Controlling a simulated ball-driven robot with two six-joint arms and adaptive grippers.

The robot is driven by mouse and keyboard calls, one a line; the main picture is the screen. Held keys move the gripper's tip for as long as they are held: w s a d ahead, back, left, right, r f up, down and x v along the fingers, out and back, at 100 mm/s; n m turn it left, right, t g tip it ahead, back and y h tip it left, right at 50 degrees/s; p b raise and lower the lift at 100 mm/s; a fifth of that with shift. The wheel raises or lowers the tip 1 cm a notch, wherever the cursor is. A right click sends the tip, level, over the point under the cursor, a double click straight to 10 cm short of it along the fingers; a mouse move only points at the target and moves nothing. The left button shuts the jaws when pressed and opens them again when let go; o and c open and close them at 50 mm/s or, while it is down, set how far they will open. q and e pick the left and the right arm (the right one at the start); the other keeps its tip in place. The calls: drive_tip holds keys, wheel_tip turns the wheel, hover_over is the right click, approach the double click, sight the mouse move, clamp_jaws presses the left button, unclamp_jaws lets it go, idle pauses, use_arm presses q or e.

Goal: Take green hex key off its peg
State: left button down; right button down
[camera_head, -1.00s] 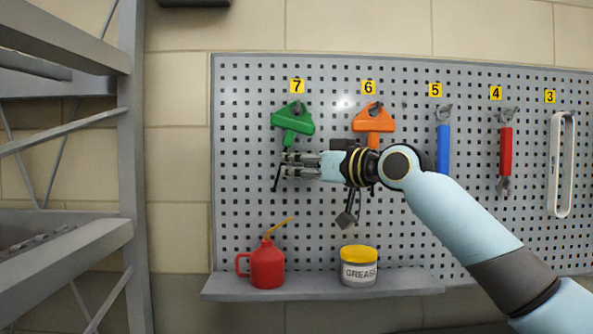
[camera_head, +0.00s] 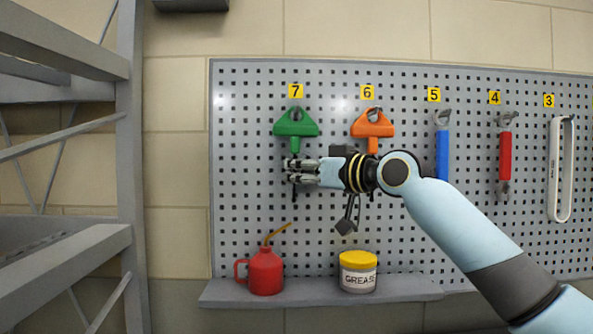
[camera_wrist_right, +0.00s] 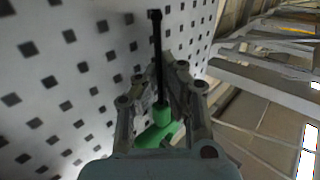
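The green hex key (camera_head: 296,128) is at the spot marked 7, with its green triangular head at the peg. Its thin black shaft points straight down. My right gripper (camera_head: 292,170) is across the key just below the head, its fingers hiding part of it. In the right wrist view, the black shaft (camera_wrist_right: 157,55) and green neck (camera_wrist_right: 162,113) lie between the fingers of my right gripper (camera_wrist_right: 160,80), which look closed on the neck. The peg's contact with the head is too small to tell. My left gripper is not in view.
An orange-handled tool (camera_head: 372,128) hangs close by at 6, partly behind my right arm. Blue (camera_head: 442,150) and red (camera_head: 505,150) tools hang further right. A red oil can (camera_head: 266,272) and grease jar (camera_head: 358,272) stand on the shelf (camera_head: 320,291) below.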

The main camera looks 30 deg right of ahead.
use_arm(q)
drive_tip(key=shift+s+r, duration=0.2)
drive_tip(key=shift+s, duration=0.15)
use_arm(e)
drive_tip(key=shift+s+r, duration=0.1)
drive_tip(key=shift+r, duration=0.1)
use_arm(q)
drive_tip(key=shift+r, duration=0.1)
use_arm(e)
drive_tip(key=shift+s+a, duration=0.1)
use_arm(q)
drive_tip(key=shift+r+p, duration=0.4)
drive_tip(key=shift+p, duration=0.2)
use_arm(e)
drive_tip(key=shift+s+a+r, duration=0.2)
drive_tip(key=shift+s, duration=0.3)
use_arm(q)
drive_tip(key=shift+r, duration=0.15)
use_arm(e)
drive_tip(key=shift+r, duration=0.1)
